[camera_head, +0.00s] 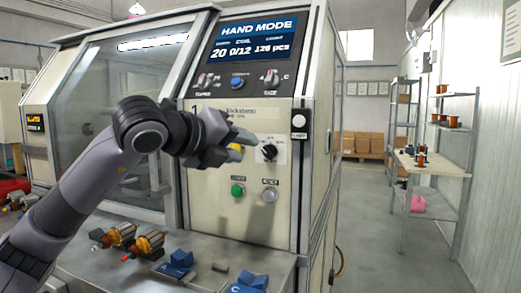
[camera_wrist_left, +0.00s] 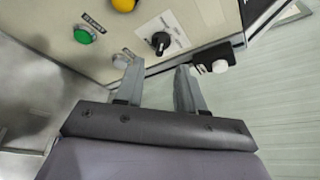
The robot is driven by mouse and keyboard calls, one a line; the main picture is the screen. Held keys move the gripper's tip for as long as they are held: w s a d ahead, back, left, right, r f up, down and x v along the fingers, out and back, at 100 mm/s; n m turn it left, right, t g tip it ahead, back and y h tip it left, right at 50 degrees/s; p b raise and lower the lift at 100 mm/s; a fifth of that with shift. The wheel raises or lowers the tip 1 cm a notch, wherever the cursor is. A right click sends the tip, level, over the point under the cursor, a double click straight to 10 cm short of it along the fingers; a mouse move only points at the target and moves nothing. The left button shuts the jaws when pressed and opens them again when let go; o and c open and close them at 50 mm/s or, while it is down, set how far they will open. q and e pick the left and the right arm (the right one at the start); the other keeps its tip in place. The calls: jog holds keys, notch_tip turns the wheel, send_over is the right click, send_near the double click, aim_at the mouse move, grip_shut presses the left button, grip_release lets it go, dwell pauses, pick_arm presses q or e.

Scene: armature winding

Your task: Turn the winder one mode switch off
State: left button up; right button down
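The mode switch is a black rotary knob (camera_head: 269,151) on a white label plate on the winder's front panel. In the left wrist view the knob (camera_wrist_left: 160,42) shows ahead of the gap between the fingers, with its pointer slanted; its marked positions are too small to read. My left gripper (camera_head: 238,152) is in front of the panel, just left of the knob in the head view. In the left wrist view its two fingers (camera_wrist_left: 158,72) are apart with nothing between them. Neither finger visibly touches the knob. The display (camera_head: 252,38) above reads HAND MODE. My right gripper is not in view.
A green button (camera_head: 238,190), a grey button (camera_head: 269,195) and a partly covered yellow button (camera_head: 235,147) surround the knob. A small white-and-black box (camera_head: 299,121) sits at the panel's right edge. Blue fixtures (camera_head: 176,264) and wound armatures (camera_head: 149,243) lie on the ledge below.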

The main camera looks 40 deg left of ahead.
aim_at(265, 152)
pick_arm(q)
jog(key=p+x, duration=0.2)
jog(key=x, duration=0.4)
jog(key=shift+w+d, duration=0.1)
jog(key=shift+w, duration=0.05)
jog(key=shift+w+f, duration=0.15)
jog(key=shift+w, duration=0.15)
jog(key=shift+s, duration=0.1)
grip_shut()
